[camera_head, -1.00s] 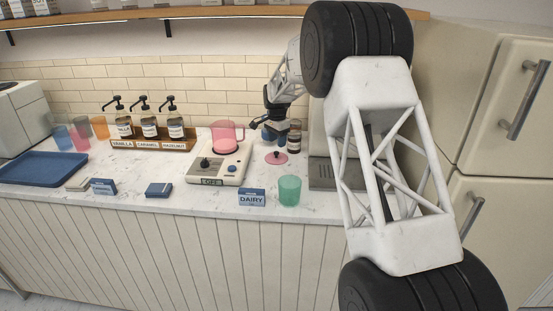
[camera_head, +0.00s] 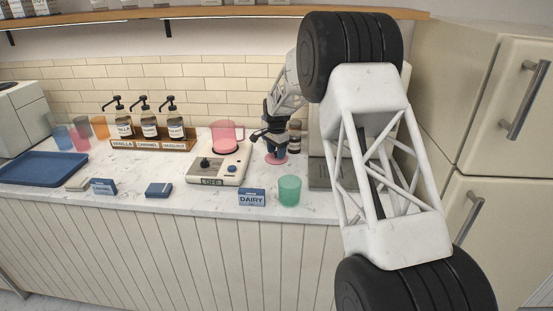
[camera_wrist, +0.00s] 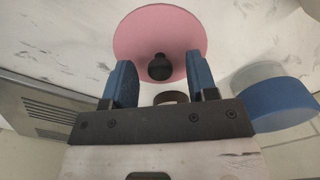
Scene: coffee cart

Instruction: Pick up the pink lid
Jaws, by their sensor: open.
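The pink lid (camera_wrist: 180,32) is a flat round disc with a dark knob (camera_wrist: 160,67) in its middle. It lies on the white marble counter. In the head view the lid (camera_head: 276,160) shows just right of the blender base, partly hidden by my gripper. My gripper (camera_head: 274,150) is directly above it, pointing down. In the wrist view my gripper's two blue fingers (camera_wrist: 160,75) are spread apart, with the knob between their tips in the picture. I see no contact with the knob, and the height gap is hard to judge.
A pink pitcher (camera_head: 226,138) stands on the scale-like base (camera_head: 215,166) left of my gripper. A green cup (camera_head: 289,190) and a DAIRY box (camera_head: 252,197) are in front. A blue round thing (camera_wrist: 279,103) and a grey vented machine (camera_wrist: 45,105) flank the fingers.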

